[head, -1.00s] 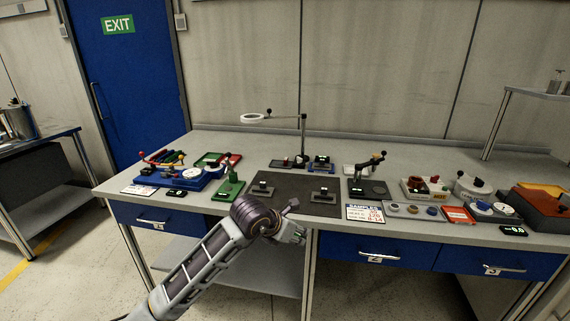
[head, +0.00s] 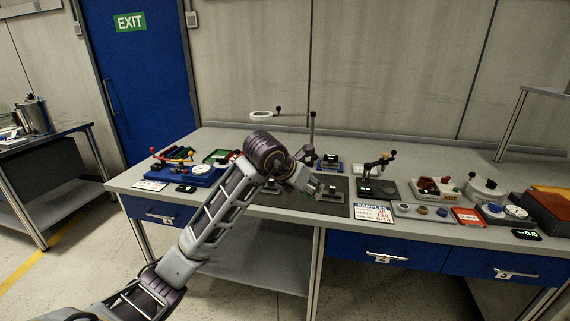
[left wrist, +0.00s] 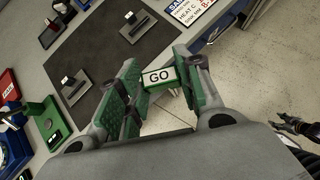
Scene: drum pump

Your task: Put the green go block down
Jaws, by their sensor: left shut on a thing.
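My left gripper (head: 308,186) reaches over the bench from the left in the head view, near the dark mat (head: 294,214). In the left wrist view its green-padded fingers (left wrist: 160,84) are shut on the green go block (left wrist: 160,77), whose white "GO" label faces the camera. The block appears held above the bench, though its height is hard to tell. In the head view I cannot make out the block clearly. The mat (left wrist: 100,62) carries small dark fixtures, one of them (head: 331,192) close to the gripper.
A green stand (left wrist: 46,122) is left of the mat. A blue tray (head: 191,177) lies farther left. A samples card (head: 373,213), a lever device (head: 377,180) and a red card (head: 468,217) lie to the right. A ring on an arm (head: 262,115) stands behind.

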